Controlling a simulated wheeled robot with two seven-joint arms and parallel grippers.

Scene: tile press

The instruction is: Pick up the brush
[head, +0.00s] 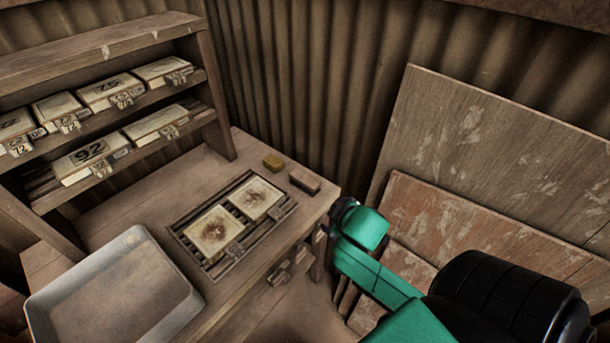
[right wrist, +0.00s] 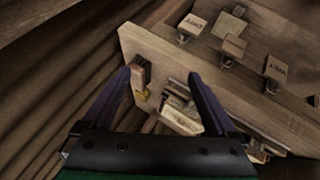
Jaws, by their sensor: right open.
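The brush appears to be the small brown block (head: 304,181) at the right end of the wooden bench, near its edge. It also shows in the right wrist view (right wrist: 141,72), just beyond the tip of the left-hand finger. My right gripper (right wrist: 158,78) is open and empty, with its two dark purple fingers spread and apart from the brush. In the head view my green right arm comes in from the lower right and ends beside the bench's right end; its fingers are hard to make out there. My left gripper is not in view.
A dark rack (head: 178,232) with two stained tiles is set in the bench top. A grey tray (head: 190,301) sits at the left. Shelves (head: 205,95) stand behind; boards (head: 480,150) lean at the right.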

